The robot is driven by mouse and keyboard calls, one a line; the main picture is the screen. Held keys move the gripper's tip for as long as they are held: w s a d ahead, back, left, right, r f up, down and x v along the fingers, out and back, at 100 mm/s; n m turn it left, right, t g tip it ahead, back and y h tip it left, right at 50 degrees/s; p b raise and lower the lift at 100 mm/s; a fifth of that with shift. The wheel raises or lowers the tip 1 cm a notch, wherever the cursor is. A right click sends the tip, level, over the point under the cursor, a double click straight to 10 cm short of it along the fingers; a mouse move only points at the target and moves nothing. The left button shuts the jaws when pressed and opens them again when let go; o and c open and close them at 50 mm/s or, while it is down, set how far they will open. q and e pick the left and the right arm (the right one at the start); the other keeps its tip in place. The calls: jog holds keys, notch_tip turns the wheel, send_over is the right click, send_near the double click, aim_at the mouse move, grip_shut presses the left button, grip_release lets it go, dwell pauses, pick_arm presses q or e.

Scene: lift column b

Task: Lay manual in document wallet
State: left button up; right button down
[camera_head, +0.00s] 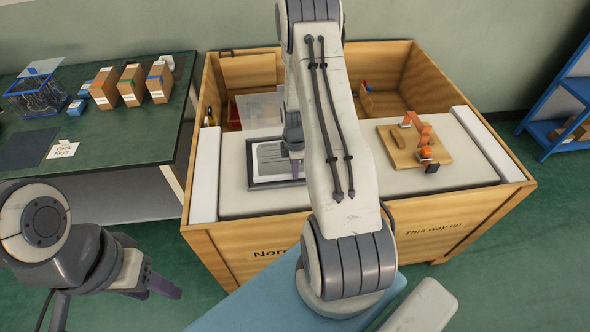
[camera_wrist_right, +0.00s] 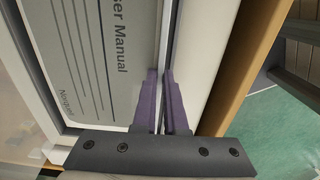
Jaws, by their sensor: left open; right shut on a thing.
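The manual (camera_head: 272,158) has a pale cover with dark lines. In the right wrist view its grey cover (camera_wrist_right: 92,60) reads "User Manual". In the head view it shows within the dark rim of a flat holder (camera_head: 252,184), seemingly the document wallet, on the white foam. I cannot tell whether the manual touches the bottom. My right gripper (camera_head: 293,148) is at the manual's right edge, partly hidden by my arm. My left gripper (camera_head: 160,287) is open and empty, outside the crate at lower left.
A wooden crate (camera_head: 235,246) surrounds the foam (camera_head: 230,206). A wooden board (camera_head: 400,155) with orange parts lies on the foam at right. A green table (camera_head: 110,130) with boxes is at left, a blue shelf (camera_head: 545,130) at right.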

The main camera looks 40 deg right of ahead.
jog(key=shift+f+b, duration=0.5)
jog(key=shift+f, duration=0.25)
dwell(0.5)
jog(key=c, duration=0.9)
grip_release()
notch_tip(320, 180, up, 10)
jog(key=p, duration=0.8)
